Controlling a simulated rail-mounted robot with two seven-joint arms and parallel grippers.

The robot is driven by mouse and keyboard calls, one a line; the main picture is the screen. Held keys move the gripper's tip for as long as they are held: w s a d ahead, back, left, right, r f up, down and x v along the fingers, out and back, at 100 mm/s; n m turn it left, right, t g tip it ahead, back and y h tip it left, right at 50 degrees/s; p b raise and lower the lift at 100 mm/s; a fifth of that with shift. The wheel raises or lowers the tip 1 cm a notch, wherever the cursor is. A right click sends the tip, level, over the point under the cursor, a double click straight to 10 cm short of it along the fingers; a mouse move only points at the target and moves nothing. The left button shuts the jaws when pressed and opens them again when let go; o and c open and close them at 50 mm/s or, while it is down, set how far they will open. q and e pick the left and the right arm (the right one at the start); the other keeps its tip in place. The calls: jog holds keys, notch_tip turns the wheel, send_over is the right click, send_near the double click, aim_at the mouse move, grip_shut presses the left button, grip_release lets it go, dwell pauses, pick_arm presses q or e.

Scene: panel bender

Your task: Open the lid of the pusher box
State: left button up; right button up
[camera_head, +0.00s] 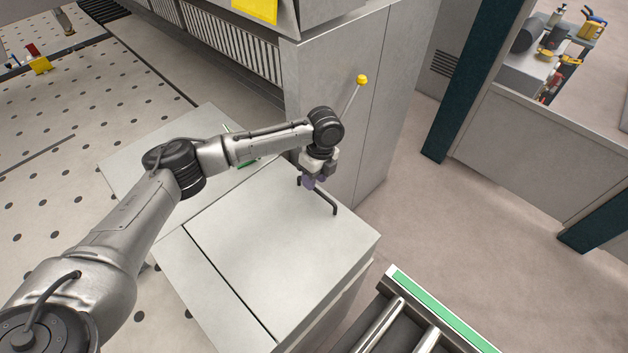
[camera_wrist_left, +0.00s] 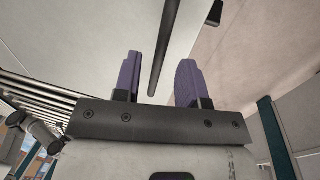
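The pusher box lid (camera_head: 270,240) is a flat grey panel, lying closed on the box. A dark bar handle (camera_head: 323,199) stands on the lid near its far right edge. My left gripper (camera_head: 309,183) is over the handle's far end, with purple fingers pointing down. In the left wrist view the left gripper (camera_wrist_left: 158,85) is open, and the dark handle (camera_wrist_left: 163,45) runs between its two fingers with gaps on both sides. My right gripper is not in view.
A tall grey cabinet (camera_head: 345,120) stands right behind the box, with a yellow-knobbed rod (camera_head: 353,92) beside the arm. A roller conveyor with a green-topped edge (camera_head: 440,310) is at the lower right. Open floor (camera_head: 460,220) lies to the right.

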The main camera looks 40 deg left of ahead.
pick_arm(q)
jog(key=shift+s+f, duration=0.2)
jog(key=shift+f, duration=0.65)
grip_shut()
